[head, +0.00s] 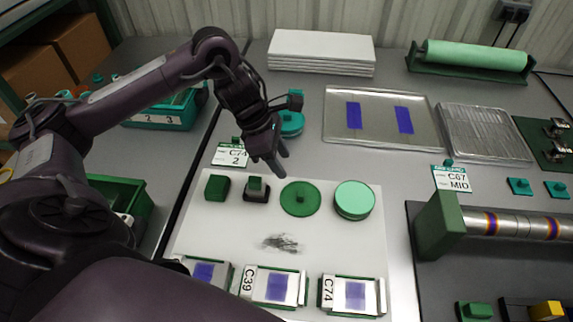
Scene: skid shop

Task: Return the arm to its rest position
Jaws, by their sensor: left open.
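My left arm comes in from the left and bends over the near left side of the bench. My left gripper (268,160) is open and empty. It appears above the back edge of a white board (225,232), near a green square block and a dark block with a green top (256,189). No object is between its fingers. My right gripper is not in view.
The board bears a green disc (300,199), a mint round stack (354,200) and several labelled holders (351,296). Behind are a metal tray (380,140), white sheets (320,50) and a green roll (475,55). A metal cylinder (515,225) lies right.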

